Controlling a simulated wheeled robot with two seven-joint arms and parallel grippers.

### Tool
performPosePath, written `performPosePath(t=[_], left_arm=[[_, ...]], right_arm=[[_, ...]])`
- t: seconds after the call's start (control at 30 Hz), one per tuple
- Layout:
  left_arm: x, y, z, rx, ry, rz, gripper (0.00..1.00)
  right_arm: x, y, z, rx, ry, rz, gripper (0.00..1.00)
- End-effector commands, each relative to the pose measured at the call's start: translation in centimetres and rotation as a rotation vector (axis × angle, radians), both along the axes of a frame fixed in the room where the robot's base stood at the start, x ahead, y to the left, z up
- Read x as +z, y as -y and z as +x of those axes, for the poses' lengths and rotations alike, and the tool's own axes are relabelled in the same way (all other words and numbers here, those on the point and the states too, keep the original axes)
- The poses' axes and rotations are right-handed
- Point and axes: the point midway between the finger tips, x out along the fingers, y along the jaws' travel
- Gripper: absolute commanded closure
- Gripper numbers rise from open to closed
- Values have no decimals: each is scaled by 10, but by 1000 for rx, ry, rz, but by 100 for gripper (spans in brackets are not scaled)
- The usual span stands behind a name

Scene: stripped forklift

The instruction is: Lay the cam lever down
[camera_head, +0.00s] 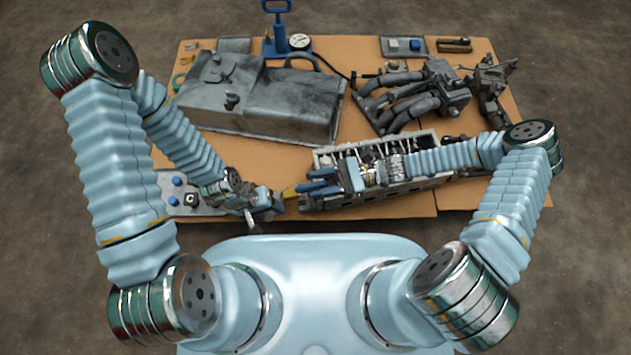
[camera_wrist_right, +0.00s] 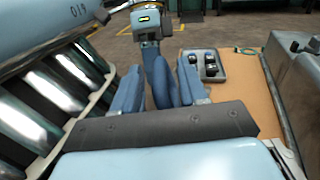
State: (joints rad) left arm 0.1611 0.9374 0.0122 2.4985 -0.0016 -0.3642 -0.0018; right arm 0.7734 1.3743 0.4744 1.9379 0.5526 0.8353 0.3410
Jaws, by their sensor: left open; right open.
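I cannot pick out the cam lever with certainty; it may be small or hidden by my arms. My left gripper (camera_head: 276,204) is open near the table's front edge, left of the long engine head (camera_head: 430,183). My right gripper (camera_head: 312,182) is open over the left end of that engine head, pointing left, close to my left gripper. In the right wrist view, my right gripper (camera_wrist_right: 158,92) has its two blue fingers spread apart. Another blue part shows between or just beyond them, and I see no part clearly held.
A grey metal tank (camera_head: 270,100) fills the back left. Pipes (camera_head: 415,98) lie at the back right. A blue hand pump (camera_head: 283,35) stands behind the tank. A tray with blue knobs (camera_head: 168,200) lies at the front left. Bare board shows between tank and engine head.

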Motion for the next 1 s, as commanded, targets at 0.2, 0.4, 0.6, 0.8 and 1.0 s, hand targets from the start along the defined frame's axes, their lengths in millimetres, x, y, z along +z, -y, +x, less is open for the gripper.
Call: performPosePath(t=[0.2,0.4,0.6,0.8,1.0], left_arm=[[1,0,0,-1,0,-1,47],[1,0,0,-1,0,-1,47],[1,0,0,-1,0,-1,47],[1,0,0,0,0,-1,47],[1,0,0,0,0,0,47]], right_arm=[[0,-11,-2,0,0,0,58],[0,-11,-2,0,0,-1,58],[0,-11,-2,0,0,-1,87],[0,-11,-2,1,0,0,100],[0,-11,-3,1,1,0,100]])
